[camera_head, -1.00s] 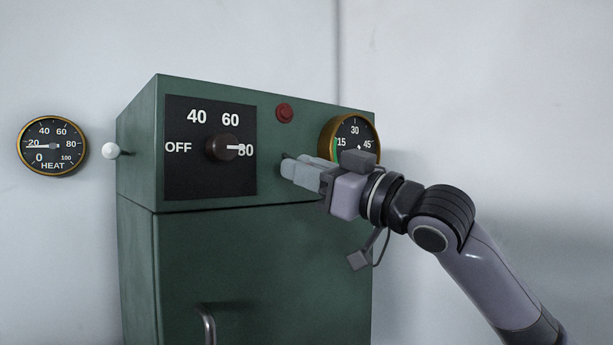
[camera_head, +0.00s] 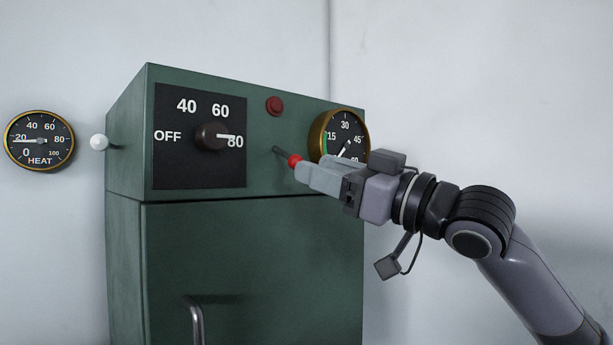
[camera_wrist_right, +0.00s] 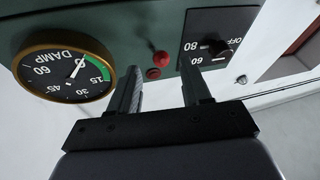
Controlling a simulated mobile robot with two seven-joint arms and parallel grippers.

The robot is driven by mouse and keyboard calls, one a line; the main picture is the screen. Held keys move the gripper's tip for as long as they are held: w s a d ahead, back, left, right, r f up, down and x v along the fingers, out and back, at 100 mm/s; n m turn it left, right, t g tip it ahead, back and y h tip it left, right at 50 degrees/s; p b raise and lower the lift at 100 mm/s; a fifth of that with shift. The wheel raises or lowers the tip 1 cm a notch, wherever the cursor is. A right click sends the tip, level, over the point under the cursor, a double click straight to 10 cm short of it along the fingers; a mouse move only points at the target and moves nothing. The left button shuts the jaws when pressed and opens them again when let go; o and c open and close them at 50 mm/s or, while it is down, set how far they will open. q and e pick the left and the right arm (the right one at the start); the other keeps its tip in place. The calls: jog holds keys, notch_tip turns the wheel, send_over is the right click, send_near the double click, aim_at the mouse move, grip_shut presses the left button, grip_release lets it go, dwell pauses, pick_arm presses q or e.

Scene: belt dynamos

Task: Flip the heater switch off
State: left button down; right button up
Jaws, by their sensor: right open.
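The green cabinet carries a black dial panel (camera_head: 171,170) marked OFF, 40, 60 and 80. Its dark knob (camera_head: 211,136) has a white pointer towards 80. Right of the panel, a short lever with a red ball end (camera_head: 294,160) sticks out from the cabinet front. No label shows beside it. My right gripper (camera_head: 302,173) is open, its fingertips close to the ball. In the right wrist view the red ball (camera_wrist_right: 160,58) appears between the two spread fingers, beyond their tips; contact cannot be told. My left gripper is not in view.
A round red button (camera_head: 274,106) sits above the lever. A brass DAMP gauge (camera_wrist_right: 68,70) is beside it, partly behind my gripper in the head view. A white ball lever (camera_head: 99,143) and HEAT gauge (camera_head: 39,141) are at left. A door handle (camera_head: 195,318) is below.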

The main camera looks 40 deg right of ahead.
jog(key=shift+b+v, duration=0.3)
jog(key=shift+v, duration=0.6)
